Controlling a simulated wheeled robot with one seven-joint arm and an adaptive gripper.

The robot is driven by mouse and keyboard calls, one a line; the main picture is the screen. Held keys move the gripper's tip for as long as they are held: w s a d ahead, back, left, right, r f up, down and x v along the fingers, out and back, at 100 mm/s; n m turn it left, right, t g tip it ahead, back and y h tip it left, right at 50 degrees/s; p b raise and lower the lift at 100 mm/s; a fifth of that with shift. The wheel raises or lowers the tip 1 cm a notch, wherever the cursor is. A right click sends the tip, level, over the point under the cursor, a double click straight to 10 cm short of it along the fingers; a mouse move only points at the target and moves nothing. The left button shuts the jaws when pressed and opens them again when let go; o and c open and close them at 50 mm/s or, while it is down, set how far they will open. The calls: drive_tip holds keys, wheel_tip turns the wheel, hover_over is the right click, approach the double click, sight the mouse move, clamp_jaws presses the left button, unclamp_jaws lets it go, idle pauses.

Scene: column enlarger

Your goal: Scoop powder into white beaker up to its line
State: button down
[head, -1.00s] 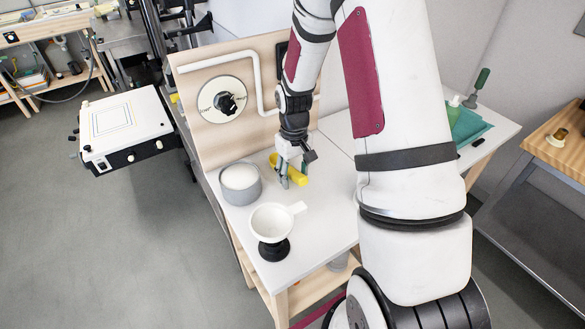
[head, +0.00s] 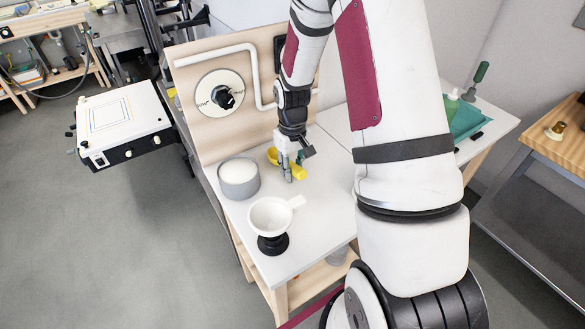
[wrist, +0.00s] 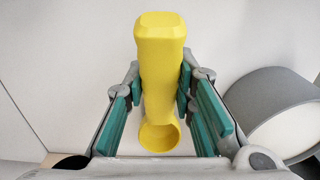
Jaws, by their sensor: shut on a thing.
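My gripper (head: 290,177) is shut on the yellow scoop (head: 299,172), at or just above the white table; I cannot tell if the scoop touches it. In the wrist view the scoop's handle (wrist: 160,75) stands between the green finger pads, with its round bowl (wrist: 159,135) at the lower end. No powder shows clearly in the bowl. The grey tub (head: 239,188) of white powder (head: 238,171) is left of my gripper, and its side also shows in the wrist view (wrist: 265,92). The white beaker (head: 271,214) with a side handle sits on a black stand in front; its line is not visible.
A wooden back panel (head: 200,128) with a round dial (head: 219,95) and a white pipe (head: 257,80) rises behind the tub. A teal tray (head: 470,121) is on the right. The white table (head: 325,215) is clear right of the beaker.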

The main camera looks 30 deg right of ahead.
sight(292, 165)
drive_tip(key=shift+r+p, duration=1.25)
drive_tip(key=shift+r, duration=2.15)
drive_tip(key=a+r+p, duration=0.2)
drive_tip(key=a, duration=0.4)
drive_tip(key=w+a+r+p, duration=0.1)
drive_tip(key=a+r+p, duration=0.2)
drive_tip(key=a, duration=0.4)
drive_tip(key=shift+w+a+r, duration=0.15)
drive_tip(key=shift+a+r, duration=0.1)
drive_tip(key=shift+r, duration=0.1)
